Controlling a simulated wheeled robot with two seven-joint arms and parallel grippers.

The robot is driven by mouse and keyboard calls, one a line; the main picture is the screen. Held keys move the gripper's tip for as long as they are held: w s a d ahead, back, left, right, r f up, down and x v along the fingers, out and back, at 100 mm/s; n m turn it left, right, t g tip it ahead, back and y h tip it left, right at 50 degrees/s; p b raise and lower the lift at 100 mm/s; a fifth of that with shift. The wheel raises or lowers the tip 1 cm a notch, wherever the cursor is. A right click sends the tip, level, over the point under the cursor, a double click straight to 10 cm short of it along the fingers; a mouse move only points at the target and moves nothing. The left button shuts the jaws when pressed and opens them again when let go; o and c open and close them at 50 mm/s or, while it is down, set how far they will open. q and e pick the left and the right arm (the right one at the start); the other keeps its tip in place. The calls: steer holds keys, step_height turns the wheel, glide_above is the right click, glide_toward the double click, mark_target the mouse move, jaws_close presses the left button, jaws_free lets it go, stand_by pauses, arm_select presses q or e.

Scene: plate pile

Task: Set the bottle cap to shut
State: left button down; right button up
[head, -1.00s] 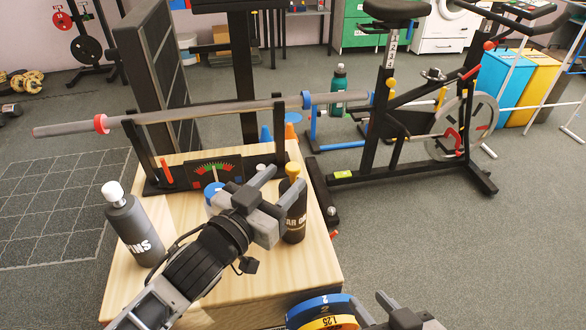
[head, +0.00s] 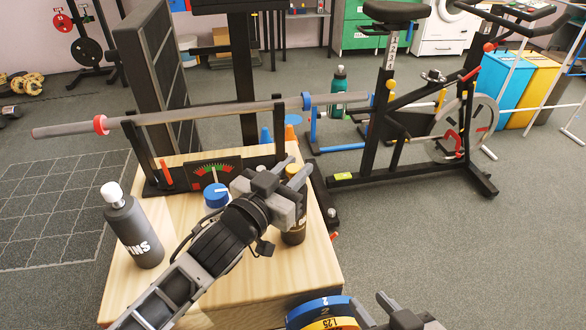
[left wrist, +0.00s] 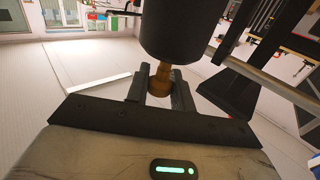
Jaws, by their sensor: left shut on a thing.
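A dark bottle (head: 293,237) with a yellow cap (head: 293,168) stands upright at the right side of the wooden box top. My left gripper (head: 297,173) is at its top and hides much of the bottle. In the left wrist view the gripper (left wrist: 161,84) has its fingers on both sides of the brownish-yellow cap (left wrist: 161,75), shut on it, and the bottle's dark body (left wrist: 185,35) shows beyond. My right gripper (head: 400,312) is only partly in view at the bottom edge, and its jaw state is unclear.
A grey bottle with a white cap (head: 133,230) stands at the left of the wooden box (head: 245,285). A blue-topped item (head: 215,195) and a gauge (head: 213,172) are close to my left arm. A long bar (head: 200,115) lies across black uprights behind.

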arm_select(q)
steer(key=shift+f, duration=1.05)
arm_select(e)
steer(key=shift+s+f, duration=0.1)
steer(key=shift+f, duration=0.35)
arm_select(q)
steer(key=c, duration=1.2)
jaws_free()
arm_select(e)
steer(key=shift+r, duration=0.15)
arm_select(q)
steer(key=shift+s+a, duration=0.15)
steer(key=shift+s, duration=0.1)
steer(key=v, duration=1.5)
steer(key=shift+s+p, duration=0.15)
steer(key=shift+p, duration=0.2)
arm_select(e)
steer(key=shift+r, duration=0.3)
arm_select(q)
steer(key=shift+a, duration=0.15)
